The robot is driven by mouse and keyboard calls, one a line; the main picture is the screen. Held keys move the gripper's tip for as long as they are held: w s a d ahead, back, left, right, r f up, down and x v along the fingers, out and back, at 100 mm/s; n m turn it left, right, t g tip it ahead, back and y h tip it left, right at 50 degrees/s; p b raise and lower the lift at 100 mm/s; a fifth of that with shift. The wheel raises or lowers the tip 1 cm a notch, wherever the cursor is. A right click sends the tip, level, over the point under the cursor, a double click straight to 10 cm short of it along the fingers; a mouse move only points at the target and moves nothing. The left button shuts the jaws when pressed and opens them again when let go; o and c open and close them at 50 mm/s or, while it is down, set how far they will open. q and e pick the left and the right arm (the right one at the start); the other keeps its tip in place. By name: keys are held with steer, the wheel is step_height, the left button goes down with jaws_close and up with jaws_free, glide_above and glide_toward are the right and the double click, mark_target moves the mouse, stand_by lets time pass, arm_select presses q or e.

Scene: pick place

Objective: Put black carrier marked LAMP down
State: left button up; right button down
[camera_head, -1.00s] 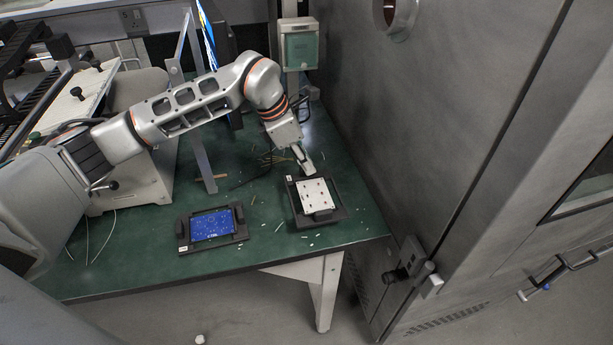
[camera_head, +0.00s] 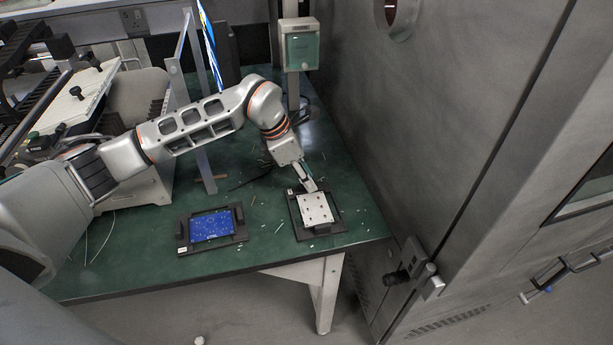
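A black carrier (camera_head: 334,226) holding a white board (camera_head: 315,208) with small dark dots is at the right part of the green table, near its front edge. It has a small white label at its far left corner, too small to read; I take it as the LAMP carrier. My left gripper (camera_head: 310,186) reaches down to its far edge and appears shut on it, with the fingertips partly hidden. The carrier looks level and at or very near the table top; I cannot tell whether it touches. My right gripper is out of view.
Another black carrier (camera_head: 241,236) with a blue board (camera_head: 211,225) lies to the left on the green table (camera_head: 150,245). Thin wire scraps and white bits are scattered around. A large grey cabinet (camera_head: 440,110) stands close on the right. A gap separates the two carriers.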

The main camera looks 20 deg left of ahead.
arm_select(q)
steer(key=shift+r, duration=0.25)
steer(key=p+v, duration=0.1)
steer(key=v, duration=1)
steer(key=shift+a+r, duration=0.15)
steer(key=shift+r, duration=0.2)
steer(key=shift+s+f, duration=0.1)
steer(key=shift+s, duration=0.05)
